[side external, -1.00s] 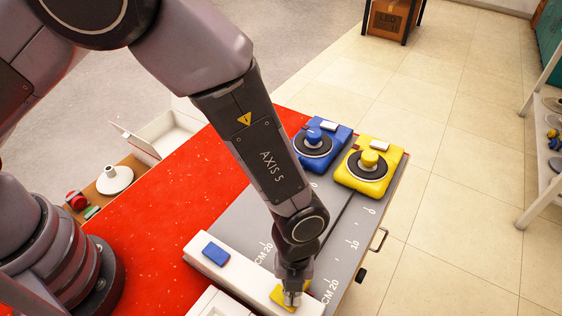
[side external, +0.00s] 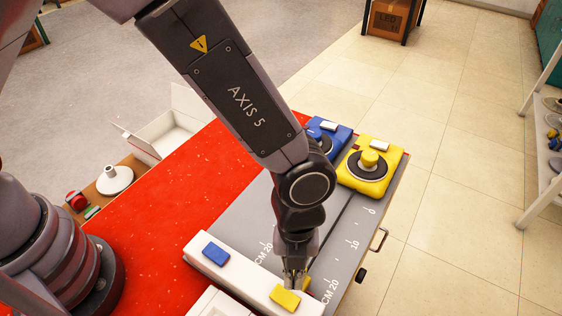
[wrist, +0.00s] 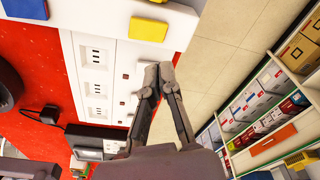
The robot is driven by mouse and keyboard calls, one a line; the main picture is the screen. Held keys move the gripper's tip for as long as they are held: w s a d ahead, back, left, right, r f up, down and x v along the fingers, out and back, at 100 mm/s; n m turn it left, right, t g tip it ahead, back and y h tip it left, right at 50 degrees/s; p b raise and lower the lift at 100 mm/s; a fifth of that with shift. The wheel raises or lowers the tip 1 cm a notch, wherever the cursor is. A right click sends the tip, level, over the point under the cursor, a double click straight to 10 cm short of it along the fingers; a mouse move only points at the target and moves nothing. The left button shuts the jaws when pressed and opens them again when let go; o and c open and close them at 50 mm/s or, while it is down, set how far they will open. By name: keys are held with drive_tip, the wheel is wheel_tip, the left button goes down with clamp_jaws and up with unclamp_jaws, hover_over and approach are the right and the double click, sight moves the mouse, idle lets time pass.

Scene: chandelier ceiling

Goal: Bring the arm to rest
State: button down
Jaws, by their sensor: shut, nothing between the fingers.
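My gripper (side external: 294,280) is shut and empty in the side external view, just behind a yellow block (side external: 285,299) on a white panel (side external: 231,277). A blue block (side external: 216,253) lies farther left on the same panel. In the wrist view my gripper (wrist: 158,75) has its fingertips together, with the yellow block (wrist: 149,28) beyond them on the white panel (wrist: 125,70). Part of another yellow thing shows beside the fingers in the side external view; I cannot tell what it is.
A yellow device (side external: 371,172) and a partly hidden blue device (side external: 336,130) stand at the far end of the grey scaled surface (side external: 345,235). An open white box (side external: 172,130) is at left. A shelf (side external: 545,165) stands at right, with clear tiled floor between.

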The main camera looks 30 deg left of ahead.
drive_tip(key=w+a+r+n+t+h, duration=0.1)
drive_tip(key=w+a+r+n+t, duration=0.15)
drive_tip(key=a+r+n, duration=0.65)
drive_tip(key=w+a+r+n+t+h, duration=0.1)
drive_tip(key=w+a+r+n, duration=0.35)
drive_tip(key=a+r, duration=0.8)
drive_tip(key=s+a+r+n+t+y, duration=0.1)
drive_tip(key=s+a+r+n+t, duration=0.1)
drive_tip(key=s+a+n, duration=0.4)
drive_tip(key=s+a+r+n+t+y, duration=0.1)
drive_tip(key=s+a+r+n, duration=0.2)
drive_tip(key=s+a+n, duration=0.3)
drive_tip(key=a+n, duration=0.4)
drive_tip(key=shift+s+r+t+y, duration=0.2)
drive_tip(key=shift+r+t+y, duration=0.15)
drive_tip(key=shift+r+y, duration=0.05)
